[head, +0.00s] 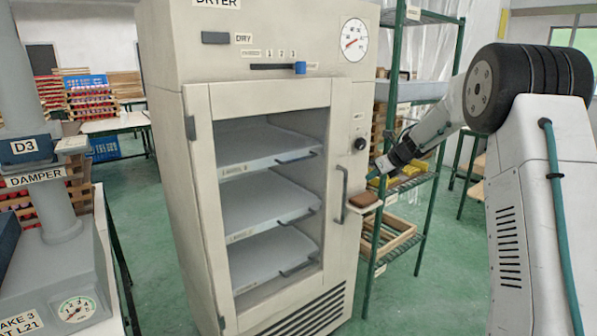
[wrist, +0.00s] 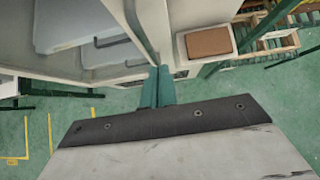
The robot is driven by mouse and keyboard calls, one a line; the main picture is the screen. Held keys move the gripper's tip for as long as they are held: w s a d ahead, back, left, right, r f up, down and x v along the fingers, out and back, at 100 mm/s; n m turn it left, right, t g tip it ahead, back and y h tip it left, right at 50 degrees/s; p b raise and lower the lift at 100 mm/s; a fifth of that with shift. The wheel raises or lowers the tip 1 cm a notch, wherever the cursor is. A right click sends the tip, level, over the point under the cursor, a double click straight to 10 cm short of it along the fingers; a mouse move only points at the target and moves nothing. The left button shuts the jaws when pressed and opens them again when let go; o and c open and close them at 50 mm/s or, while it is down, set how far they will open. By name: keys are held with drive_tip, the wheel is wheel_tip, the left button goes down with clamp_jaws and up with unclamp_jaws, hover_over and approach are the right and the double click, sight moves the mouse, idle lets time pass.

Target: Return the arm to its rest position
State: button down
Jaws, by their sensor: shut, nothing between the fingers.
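My arm reaches in from the right in the head view. My gripper (head: 373,177) is in front of the dryer's right side, just above a small ledge with a brown block. In the wrist view its two teal fingers (wrist: 157,84) are together with nothing between them. The brown block (wrist: 208,41) lies to the right of the fingertips on the pale ledge and is apart from them; it also shows in the head view (head: 363,199).
The tall cream dryer (head: 169,165) holds three grey trays behind its framed front, with a vertical handle (head: 343,194) near my gripper. A green rack (head: 431,210) stands behind my arm. A damper unit (head: 62,260) stands at left. Green floor between them is clear.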

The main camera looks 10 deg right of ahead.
drive_tip(key=d+r+m+t+h, duration=0.25)
drive_tip(key=d+m+h, duration=0.4)
drive_tip(key=m, duration=0.75)
drive_tip(key=s+r+m+g+h, duration=0.3)
drive_tip(key=s+r+m+h, duration=0.1)
drive_tip(key=s+m, duration=0.9)
drive_tip(key=s+a+m+g+y, duration=0.2)
drive_tip(key=s+a+m, duration=0.2)
drive_tip(key=s+a, duration=0.4)
drive_tip(key=s+a+f+m+g+y, duration=0.1)
drive_tip(key=s+a+m, duration=0.4)
drive_tip(key=s, duration=1.5)
drive_tip(key=s+a+m+g+y, duration=0.3)
drive_tip(key=s+a+m, duration=0.2)
drive_tip(key=s+a, duration=0.7)
drive_tip(key=shift+s+a+f+y, duration=0.25)
drive_tip(key=shift+s+a+y, duration=0.15)
drive_tip(key=shift+s, duration=0.5)
